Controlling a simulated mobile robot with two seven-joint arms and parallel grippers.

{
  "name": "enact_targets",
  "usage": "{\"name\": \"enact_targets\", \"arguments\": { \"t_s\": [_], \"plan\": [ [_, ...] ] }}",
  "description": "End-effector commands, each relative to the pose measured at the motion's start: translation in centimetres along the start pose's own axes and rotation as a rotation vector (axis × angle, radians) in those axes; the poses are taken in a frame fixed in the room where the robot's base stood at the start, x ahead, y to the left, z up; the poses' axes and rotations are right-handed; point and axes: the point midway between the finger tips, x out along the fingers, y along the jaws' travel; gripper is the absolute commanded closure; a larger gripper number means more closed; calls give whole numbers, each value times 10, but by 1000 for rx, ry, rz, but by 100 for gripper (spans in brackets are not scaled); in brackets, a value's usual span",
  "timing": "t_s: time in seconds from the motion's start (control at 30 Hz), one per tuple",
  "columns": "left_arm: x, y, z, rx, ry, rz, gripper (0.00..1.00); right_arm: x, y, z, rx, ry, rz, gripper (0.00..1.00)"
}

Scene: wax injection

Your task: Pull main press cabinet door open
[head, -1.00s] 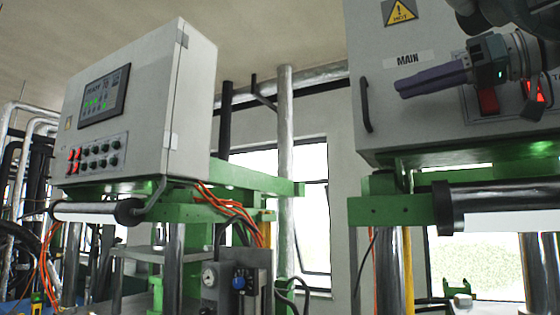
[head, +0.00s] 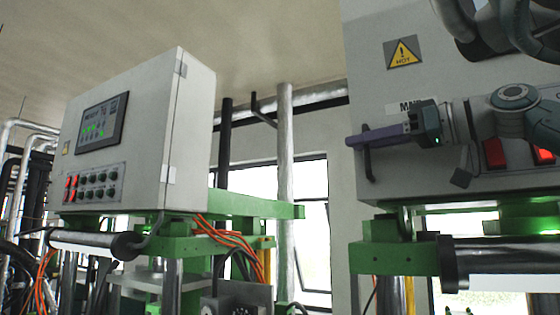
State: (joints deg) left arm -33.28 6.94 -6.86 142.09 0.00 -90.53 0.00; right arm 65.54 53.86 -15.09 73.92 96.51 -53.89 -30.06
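The main press cabinet (head: 400,90) is the grey box at the right, with its "MAIN" label partly covered by my gripper. Its door handle (head: 368,165) is a dark vertical bar near the left edge of the front face. The door looks closed. My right gripper (head: 360,138) comes in from the right, with its purple-grey fingers pointing left across the upper part of the handle and hiding it. I see the fingers side-on, so I cannot tell whether they are around the handle or only in front of it. My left gripper is out of view.
A yellow "HOT" sign (head: 404,52) and red lit switches (head: 495,153) are on the main cabinet's front. A second grey control cabinet (head: 190,130) with a screen stands at the left. A green frame (head: 400,258) runs below the main cabinet. A pipe and windows fill the gap between.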

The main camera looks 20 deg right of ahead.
Motion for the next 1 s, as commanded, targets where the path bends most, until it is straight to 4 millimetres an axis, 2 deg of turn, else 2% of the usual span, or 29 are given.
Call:
{"name": "enact_targets", "arguments": {
  "t_s": [0.03, 0.27, 1.0],
  "plan": [
    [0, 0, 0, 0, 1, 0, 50, 0, 0, 0, 0, 0, 0, 74],
    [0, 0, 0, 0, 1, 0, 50, 0, 0, 0, 0, 0, 0, 100],
    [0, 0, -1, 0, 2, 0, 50, -1, 0, -1, 0, 1, 1, 100]
  ]
}}
